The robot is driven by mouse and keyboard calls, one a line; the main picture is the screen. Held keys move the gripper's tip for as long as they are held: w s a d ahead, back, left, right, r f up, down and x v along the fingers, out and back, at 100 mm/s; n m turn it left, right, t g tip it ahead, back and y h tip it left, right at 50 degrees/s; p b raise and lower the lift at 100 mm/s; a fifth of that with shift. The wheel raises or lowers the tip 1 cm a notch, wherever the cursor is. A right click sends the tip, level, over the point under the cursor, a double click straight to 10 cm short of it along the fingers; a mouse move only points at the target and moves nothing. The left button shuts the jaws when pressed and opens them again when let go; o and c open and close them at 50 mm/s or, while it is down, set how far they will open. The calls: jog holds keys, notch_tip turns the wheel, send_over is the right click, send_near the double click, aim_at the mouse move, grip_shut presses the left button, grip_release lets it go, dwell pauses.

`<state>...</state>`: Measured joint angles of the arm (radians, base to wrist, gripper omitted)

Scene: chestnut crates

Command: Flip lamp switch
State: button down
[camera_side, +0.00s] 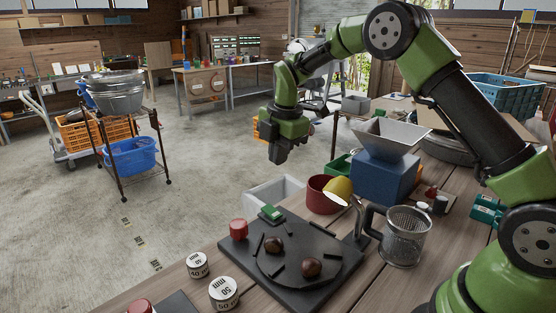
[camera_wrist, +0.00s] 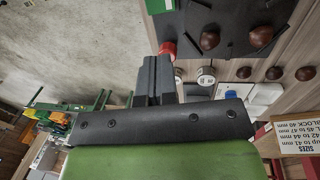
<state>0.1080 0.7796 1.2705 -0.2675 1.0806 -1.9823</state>
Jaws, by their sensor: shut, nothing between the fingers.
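A small lamp with a yellow shade (camera_side: 338,191) stands at the back edge of a dark work plate (camera_side: 240,262) on the wooden bench. Its grey post (camera_side: 358,225) rises beside the plate. A small green block (camera_side: 271,213) sits at the plate's back left, possibly the switch; its position cannot be read. A red round knob (camera_side: 239,229) is at the plate's left corner, and a red piece also shows past the fingertips in the wrist view (camera_wrist: 168,48). My gripper (camera_side: 276,155) is shut and empty, held high above and behind the plate.
Two chestnuts (camera_side: 311,267) lie on the plate. A steel-mesh jug (camera_side: 405,236), a red pot (camera_side: 322,194) and a blue hopper box (camera_side: 384,178) crowd the right side. White marked cylinders (camera_side: 224,293) stand front left. The air around my gripper is clear.

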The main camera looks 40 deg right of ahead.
aim_at(271, 212)
jog(key=shift+w+a, duration=0.1)
jog(key=shift+w, duration=0.45)
jog(key=shift+f, duration=0.1)
jog(key=f, duration=0.4)
jog(key=w+f, duration=0.1)
jog(key=f, duration=0.4)
jog(key=w+f, duration=0.1)
jog(key=f, duration=0.3)
jog(key=shift+w+f, duration=0.2)
jog(key=shift+f, duration=0.1)
jog(key=shift+w+f, duration=0.1)
jog(key=shift+f, duration=0.15)
jog(key=shift+s+r, duration=0.15)
jog(key=shift+s, duration=0.65)
